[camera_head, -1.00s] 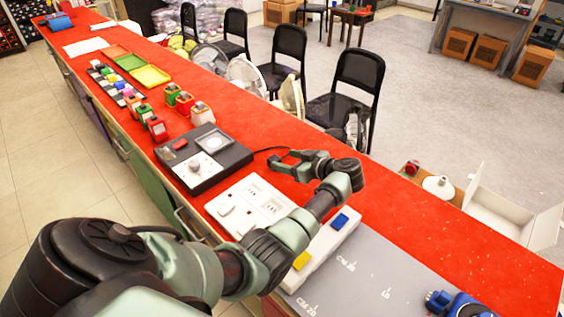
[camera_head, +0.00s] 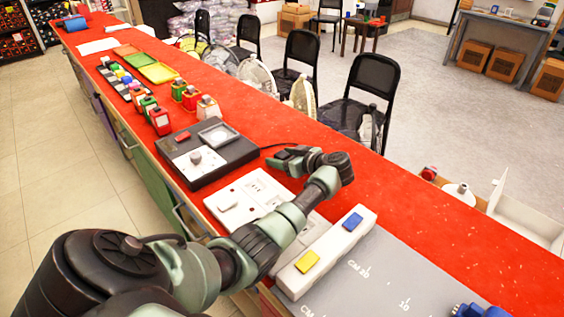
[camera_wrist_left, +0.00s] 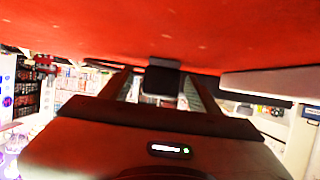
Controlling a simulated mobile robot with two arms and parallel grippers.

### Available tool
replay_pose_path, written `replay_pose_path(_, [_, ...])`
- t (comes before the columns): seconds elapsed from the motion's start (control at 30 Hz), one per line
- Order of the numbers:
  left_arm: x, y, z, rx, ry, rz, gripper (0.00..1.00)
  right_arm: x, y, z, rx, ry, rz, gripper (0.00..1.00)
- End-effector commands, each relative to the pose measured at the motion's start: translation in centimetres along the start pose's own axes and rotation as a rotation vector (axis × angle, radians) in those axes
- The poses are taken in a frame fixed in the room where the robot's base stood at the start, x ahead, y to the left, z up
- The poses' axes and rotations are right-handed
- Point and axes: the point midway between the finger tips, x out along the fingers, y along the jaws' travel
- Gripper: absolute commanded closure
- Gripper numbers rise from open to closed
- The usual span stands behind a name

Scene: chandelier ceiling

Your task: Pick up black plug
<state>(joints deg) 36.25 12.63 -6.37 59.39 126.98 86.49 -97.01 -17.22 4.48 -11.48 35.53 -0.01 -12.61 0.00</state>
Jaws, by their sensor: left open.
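My left gripper (camera_head: 276,157) is low over the red counter, just right of the black device box (camera_head: 222,146). In the left wrist view its two fingers (camera_wrist_left: 160,92) are apart, one on each side of the black plug (camera_wrist_left: 163,77). The plug is a small dark block close to the counter surface; whether the fingers touch it cannot be told. In the head view the plug is hidden by the gripper, and only a thin black cable (camera_head: 275,146) shows beside it.
A white socket panel (camera_head: 246,197) lies in front of the gripper. A white bar with blue and yellow blocks (camera_head: 330,250) is to the right. The red counter (camera_head: 420,205) behind is mostly clear. Chairs (camera_head: 368,95) stand beyond it.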

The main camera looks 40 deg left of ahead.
Motion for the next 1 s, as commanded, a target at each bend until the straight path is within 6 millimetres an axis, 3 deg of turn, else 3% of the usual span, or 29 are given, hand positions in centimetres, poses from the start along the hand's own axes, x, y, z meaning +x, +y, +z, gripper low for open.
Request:
replay_pose_path(0.2, [0.0,0.0,-0.1,0.000,0.000,0.001,0.38,-0.1,0.0,-0.1,0.000,0.001,0.000,0.64])
replay_pose_path(0.43, [0.0,0.0,-0.1,0.000,0.000,0.000,1.00,-0.1,0.0,-0.1,-0.001,0.001,0.000,0.64])
replay_pose_path(0.77, [-0.1,0.0,-0.3,0.000,0.000,0.000,1.00,-0.1,0.1,-0.1,-0.001,0.001,0.002,0.64])
replay_pose_path(1.0, [-1.2,0.1,-2.8,-0.005,0.000,0.002,1.00,-0.4,0.2,-0.1,-0.001,0.001,0.003,0.64])
